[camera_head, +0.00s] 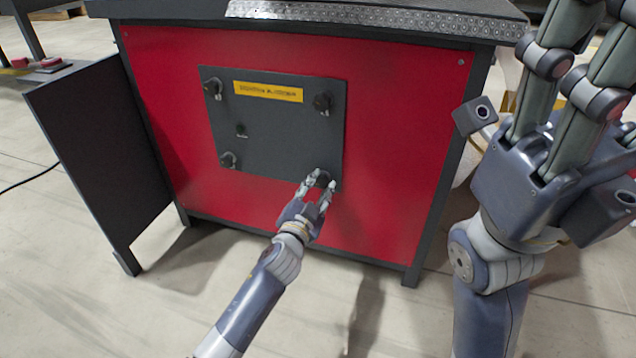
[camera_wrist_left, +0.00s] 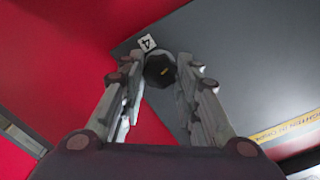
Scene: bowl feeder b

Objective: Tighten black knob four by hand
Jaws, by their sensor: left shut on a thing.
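Black knob four (camera_wrist_left: 160,70) is a dark faceted knob beside a white "4" label (camera_wrist_left: 147,42) at a corner of the dark grey panel. In the head view knob four (camera_head: 323,179) is at the panel's lower right, partly hidden by fingers. My left gripper (camera_head: 319,187) reaches up to it from below; its fingers, also in the left wrist view (camera_wrist_left: 160,85), stand on both sides and are shut on the knob. My right gripper (camera_head: 570,130) is large at the right, away from the panel, with its fingertips cut off by the picture's top edge.
The dark grey panel (camera_head: 275,130) has a yellow label (camera_head: 268,91) and other black knobs at its upper right (camera_head: 322,103), upper left (camera_head: 213,89) and lower left (camera_head: 228,160). It sits on a red cabinet (camera_head: 400,150). A dark side plate (camera_head: 100,150) stands at the left.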

